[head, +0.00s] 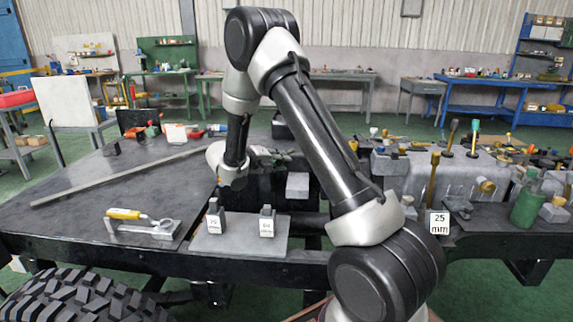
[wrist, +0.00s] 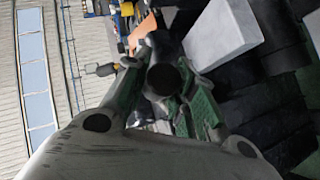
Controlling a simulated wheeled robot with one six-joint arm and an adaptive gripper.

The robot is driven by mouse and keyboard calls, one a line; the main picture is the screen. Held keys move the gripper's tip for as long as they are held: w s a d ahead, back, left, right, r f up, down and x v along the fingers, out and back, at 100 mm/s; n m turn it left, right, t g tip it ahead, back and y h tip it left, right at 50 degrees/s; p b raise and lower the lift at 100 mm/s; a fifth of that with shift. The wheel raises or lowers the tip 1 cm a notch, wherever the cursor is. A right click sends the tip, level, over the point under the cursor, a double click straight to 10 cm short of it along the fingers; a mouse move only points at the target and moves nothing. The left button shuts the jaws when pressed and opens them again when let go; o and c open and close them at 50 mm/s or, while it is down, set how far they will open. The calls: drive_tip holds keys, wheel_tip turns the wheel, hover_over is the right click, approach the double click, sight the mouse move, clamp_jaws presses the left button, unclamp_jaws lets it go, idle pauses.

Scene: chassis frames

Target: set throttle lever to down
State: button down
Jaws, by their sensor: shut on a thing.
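My gripper (wrist: 165,85) has its two green-padded fingers closed around a dark, round-ended grip, which looks like the throttle lever (wrist: 161,77). In the head view my gripper (head: 266,155) is at the far middle of the chassis, just right of my wrist and partly behind my forearm. The lever cannot be made out there, and its angle is unclear. A white-grey block (wrist: 222,33) shows right of the fingers in the wrist view; a pale block (head: 297,185) stands below my gripper in the head view.
The black chassis deck (head: 120,180) carries a long grey bar (head: 125,175), a yellow-handled tool (head: 125,214) and a plate with two labelled blocks (head: 240,238). Several upright levers, a green bottle (head: 526,205) and a "25 mm" label (head: 439,222) are at right. A tyre (head: 85,297) is at front left.

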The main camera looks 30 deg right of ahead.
drive_tip(key=y, duration=0.1)
drive_tip(key=f+m, duration=0.1)
drive_tip(key=f+y, duration=0.1)
drive_tip(key=shift+s+d+f+m+t+y, duration=0.1)
drive_tip(key=shift+s+d+m+t+y, duration=0.2)
drive_tip(key=shift+d+m+t, duration=0.1)
drive_tip(key=shift+f+m+t+y, duration=0.4)
drive_tip(key=shift+f+m+y, duration=0.3)
drive_tip(key=shift+f+y, duration=0.4)
drive_tip(key=c, duration=1.2)
unclamp_jaws()
drive_tip(key=shift+o, duration=0.2)
drive_tip(key=shift+a, duration=0.1)
drive_tip(key=v, duration=1.2)
